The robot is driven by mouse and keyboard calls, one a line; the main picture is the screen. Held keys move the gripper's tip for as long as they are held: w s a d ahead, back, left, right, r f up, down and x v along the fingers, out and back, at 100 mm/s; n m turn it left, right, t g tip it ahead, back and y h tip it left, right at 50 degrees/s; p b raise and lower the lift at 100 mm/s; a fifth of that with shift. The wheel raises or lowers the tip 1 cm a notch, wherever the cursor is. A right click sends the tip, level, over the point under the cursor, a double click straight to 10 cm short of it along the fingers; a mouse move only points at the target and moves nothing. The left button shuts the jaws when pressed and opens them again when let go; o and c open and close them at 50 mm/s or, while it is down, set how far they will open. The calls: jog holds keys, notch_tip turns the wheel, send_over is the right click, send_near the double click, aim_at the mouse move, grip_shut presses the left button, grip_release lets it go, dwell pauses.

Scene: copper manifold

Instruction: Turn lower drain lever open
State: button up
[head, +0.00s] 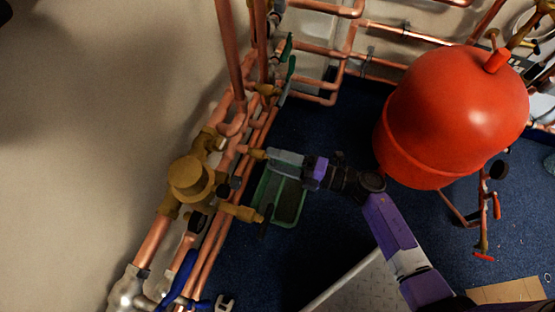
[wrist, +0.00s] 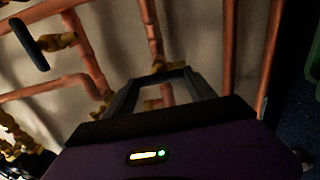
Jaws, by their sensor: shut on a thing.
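My gripper (head: 270,155) is at the farther brass drain valve (head: 256,153) on the copper pipework, left of the middle in the head view. Its jaws are shut on the lower drain lever, which is mostly hidden by them. In the wrist view the two grey fingers of my gripper (wrist: 162,76) close together in front of a brass fitting (wrist: 160,98). I cannot tell the lever's angle.
A second brass drain valve (head: 240,212) with a dark lever (head: 266,221) is nearer; that lever also shows in the wrist view (wrist: 29,44). A green tray (head: 291,221) lies below. A red tank (head: 455,110) stands right of my arm. Copper pipes line the wall.

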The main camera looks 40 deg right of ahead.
dwell(0.3)
jog(key=o, duration=1.4)
jog(key=p+v, duration=0.1)
jog(key=v, duration=0.7)
jog(key=shift+p, duration=0.3)
